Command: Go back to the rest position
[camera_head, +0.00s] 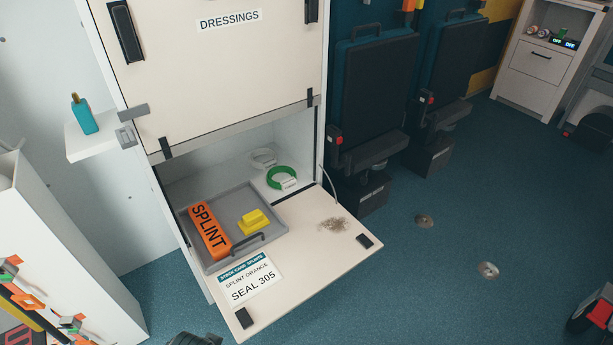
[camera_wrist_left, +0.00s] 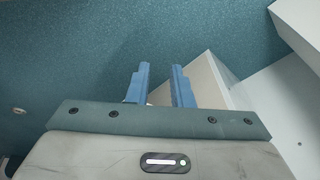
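In the left wrist view, my left gripper (camera_wrist_left: 158,75) has its two blue fingers apart with nothing held between them. It is over the teal floor, with a pale furniture corner beyond the right finger. My left gripper cannot be made out for sure in the head view. My right gripper does not show in either view.
In the head view, a cabinet flap (camera_head: 340,262) hangs open. A grey tray (camera_head: 214,267) there holds an orange splint box (camera_head: 208,230) and a yellow block (camera_head: 254,222). A green ring (camera_head: 281,178) lies behind. Floor (camera_head: 440,290) to the right is mostly clear.

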